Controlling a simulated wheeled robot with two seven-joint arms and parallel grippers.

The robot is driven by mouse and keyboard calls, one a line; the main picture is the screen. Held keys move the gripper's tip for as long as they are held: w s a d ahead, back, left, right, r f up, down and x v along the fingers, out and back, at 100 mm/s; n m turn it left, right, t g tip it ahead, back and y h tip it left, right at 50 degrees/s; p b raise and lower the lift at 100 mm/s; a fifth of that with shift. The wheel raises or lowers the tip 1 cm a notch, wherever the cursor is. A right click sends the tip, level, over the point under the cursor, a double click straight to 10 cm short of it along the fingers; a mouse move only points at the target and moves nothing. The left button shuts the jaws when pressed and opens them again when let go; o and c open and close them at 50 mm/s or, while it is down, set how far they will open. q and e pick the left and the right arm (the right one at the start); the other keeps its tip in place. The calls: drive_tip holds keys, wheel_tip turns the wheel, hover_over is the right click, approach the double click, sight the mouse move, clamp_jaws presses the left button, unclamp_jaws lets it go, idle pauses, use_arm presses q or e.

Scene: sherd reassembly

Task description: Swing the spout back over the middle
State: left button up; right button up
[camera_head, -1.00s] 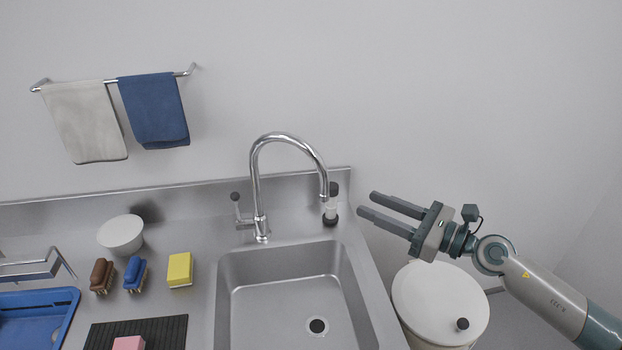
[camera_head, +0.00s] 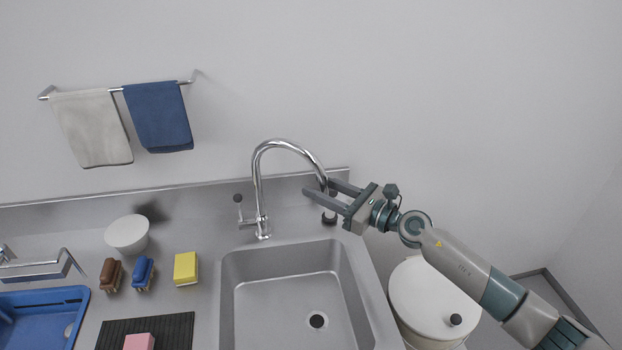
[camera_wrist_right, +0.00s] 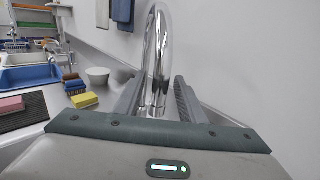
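The chrome spout (camera_head: 290,143) rises from the faucet base behind the sink and arches to the right, its tip near the sink's back right corner. My right gripper (camera_head: 318,187) is open at the spout's downward end, with one finger in front and one behind. In the right wrist view the spout (camera_wrist_right: 158,50) stands between the two spread fingers (camera_wrist_right: 157,98); I cannot tell whether either touches it. The gripper hides part of the spout's tip. My left gripper is not in view.
The sink basin (camera_head: 270,262) lies below. A white lidded bin (camera_head: 432,295) is right of the counter. A yellow sponge (camera_head: 186,268), brushes and a white bowl (camera_head: 127,233) lie left. Towels hang on the wall.

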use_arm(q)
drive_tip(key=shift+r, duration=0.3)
use_arm(e)
drive_tip(key=shift+x, duration=1.6)
drive_tip(key=shift+d, duration=0.1)
drive_tip(key=shift+c, duration=0.3)
clamp_jaws()
